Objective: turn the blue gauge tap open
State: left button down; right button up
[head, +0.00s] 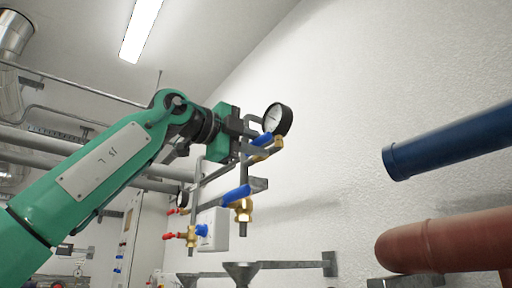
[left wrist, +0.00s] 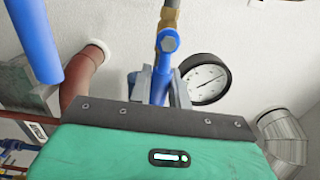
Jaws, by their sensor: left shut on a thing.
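The blue gauge tap has a blue lever handle (left wrist: 160,80) and a brass body (head: 278,143), just below a round white-faced gauge with a black rim (head: 277,119). The gauge also shows in the left wrist view (left wrist: 206,79). My left gripper (head: 258,137) is shut on the blue lever, with one grey finger on each side of it. In the left wrist view the lever runs from between the fingers (left wrist: 159,90) up to its pivot below a brass fitting. Part of the lever is hidden by the gripper.
Below is another brass valve with a blue lever (head: 237,195), and a red-handled valve (head: 190,236) stands lower left. A steel funnel (head: 241,270) is underneath. A large blue pipe (head: 450,140) and a red-brown pipe (head: 445,242) are on the right. Bare wall lies between.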

pick_arm(q)
jog(key=shift+r, duration=0.1)
pick_arm(e)
jog(key=shift+w, duration=0.1)
dwell(0.3)
pick_arm(q)
jog(key=c, duration=1.3)
grip_release()
jog(key=shift+s+a+b, duration=0.3)
jog(key=shift+a+b, duration=0.05)
jog(key=shift+a, duration=0.15)
jog(key=b+v, duration=0.3)
jog(key=v, duration=0.9)
jog(key=shift+s+a, duration=0.15)
jog(key=shift+a, duration=0.15)
pick_arm(e)
jog(key=w+a+r, duration=0.1)
jog(key=w, duration=0.5)
jog(key=shift+w+a+r, duration=0.25)
jog(key=shift+w, duration=0.05)
jog(key=shift+a, duration=0.1)
